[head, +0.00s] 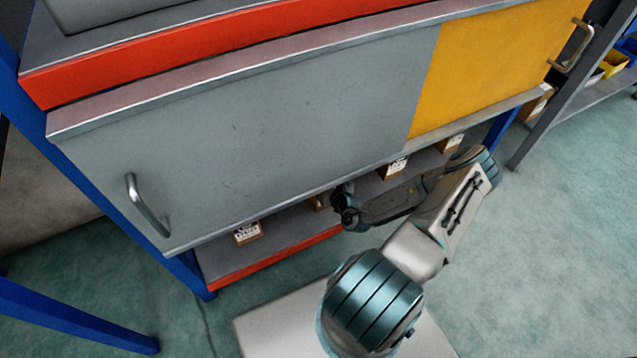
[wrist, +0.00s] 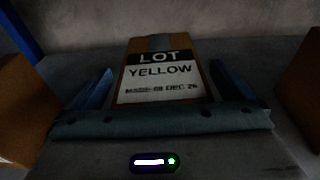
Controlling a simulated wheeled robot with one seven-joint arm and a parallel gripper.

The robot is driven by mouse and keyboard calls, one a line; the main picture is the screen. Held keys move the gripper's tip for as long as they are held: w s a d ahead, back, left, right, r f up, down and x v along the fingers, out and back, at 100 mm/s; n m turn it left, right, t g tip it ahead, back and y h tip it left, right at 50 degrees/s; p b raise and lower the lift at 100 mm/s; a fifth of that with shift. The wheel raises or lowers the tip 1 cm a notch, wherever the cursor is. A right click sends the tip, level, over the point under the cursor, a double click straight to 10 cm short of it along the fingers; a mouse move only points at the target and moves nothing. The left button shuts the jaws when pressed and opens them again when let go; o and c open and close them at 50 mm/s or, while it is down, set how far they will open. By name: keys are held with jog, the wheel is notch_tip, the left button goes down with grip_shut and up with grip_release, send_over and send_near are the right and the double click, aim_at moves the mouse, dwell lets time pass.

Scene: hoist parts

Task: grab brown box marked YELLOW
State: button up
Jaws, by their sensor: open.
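The brown box marked YELLOW (wrist: 160,48) stands straight ahead in the wrist view, its white label reading LOT YELLOW facing me. My gripper (wrist: 162,88) is open, with one blue finger to the left and one to the right of the box's front. Whether the fingers reach alongside the box or touch it, I cannot tell. In the head view my gripper (head: 343,205) is at the lower shelf under the cabinet, its fingertips partly hidden. A brown box (head: 320,201) shows just left of it, mostly hidden, with its label unreadable there.
Other boxes flank it in the wrist view, at left (wrist: 18,118) and right (wrist: 302,88). Several labelled boxes (head: 248,233) line the lower shelf (head: 222,262). The grey cabinet door (head: 250,130) overhangs this shelf closely. Blue legs stand at the shelf's ends. Open floor lies right.

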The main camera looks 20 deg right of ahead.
jog(key=shift+w, duration=0.7)
jog(key=c, duration=1.8)
jog(key=shift+c, duration=0.8)
jog(key=shift+r, duration=0.15)
